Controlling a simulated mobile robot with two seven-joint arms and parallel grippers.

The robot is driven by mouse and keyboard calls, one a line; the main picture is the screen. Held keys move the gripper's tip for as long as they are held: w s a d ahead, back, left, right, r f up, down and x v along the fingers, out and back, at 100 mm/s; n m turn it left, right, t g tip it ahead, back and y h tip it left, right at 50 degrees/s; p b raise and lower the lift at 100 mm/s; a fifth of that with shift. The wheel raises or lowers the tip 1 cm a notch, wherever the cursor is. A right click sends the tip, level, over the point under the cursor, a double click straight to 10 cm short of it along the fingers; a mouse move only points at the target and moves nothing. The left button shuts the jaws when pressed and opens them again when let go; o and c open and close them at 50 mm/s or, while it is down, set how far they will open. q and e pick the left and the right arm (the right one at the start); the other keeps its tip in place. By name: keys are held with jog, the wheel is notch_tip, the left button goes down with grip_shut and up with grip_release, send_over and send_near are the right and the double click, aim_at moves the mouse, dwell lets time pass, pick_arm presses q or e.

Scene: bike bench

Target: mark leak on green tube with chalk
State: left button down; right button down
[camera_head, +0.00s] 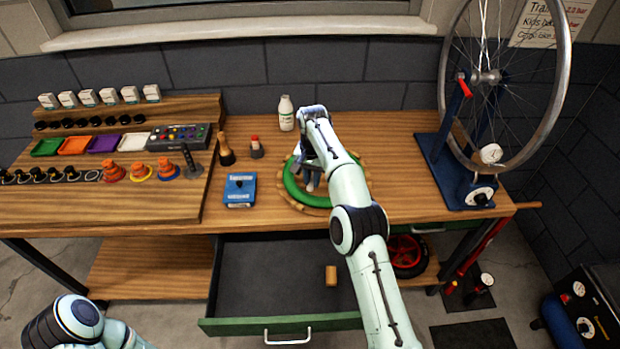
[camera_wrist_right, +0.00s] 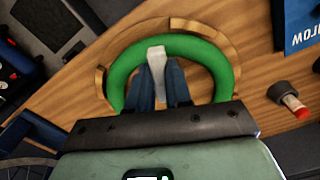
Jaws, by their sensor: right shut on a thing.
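The green tube (camera_head: 296,191) lies as a ring in a round wooden holder on the bench. It also shows in the right wrist view (camera_wrist_right: 214,55). My right gripper (camera_head: 311,180) reaches down over the ring. In the right wrist view its two dark fingers (camera_wrist_right: 160,75) are shut on a pale stick, the chalk (camera_wrist_right: 156,55). The chalk's far end overlaps the far part of the tube in that view; I cannot tell if they touch. No leak or mark can be made out on the tube. My left gripper is out of view; only part of the left arm shows.
A wheel stand (camera_head: 455,175) is at the right. The green-fronted drawer (camera_head: 235,326) is open below, with a small wooden block (camera_head: 331,276) inside.

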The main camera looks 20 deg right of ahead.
aim_at(316, 202)
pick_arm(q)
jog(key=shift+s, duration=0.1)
pick_arm(e)
jog(key=shift+s+f, duration=0.1)
jog(key=shift+f, duration=2.95)
jog(key=shift+f, duration=0.45)
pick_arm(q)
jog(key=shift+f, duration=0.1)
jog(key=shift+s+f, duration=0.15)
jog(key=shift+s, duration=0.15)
pick_arm(e)
jog(key=shift+s+d+r, duration=0.1)
jog(key=shift+s+d, duration=0.3)
jog(key=shift+d, duration=0.1)
jog(key=shift+w+a, duration=0.1)
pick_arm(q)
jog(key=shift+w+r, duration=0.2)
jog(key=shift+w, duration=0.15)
pick_arm(e)
jog(key=shift+w+a, duration=0.7)
jog(key=shift+a, duration=0.2)
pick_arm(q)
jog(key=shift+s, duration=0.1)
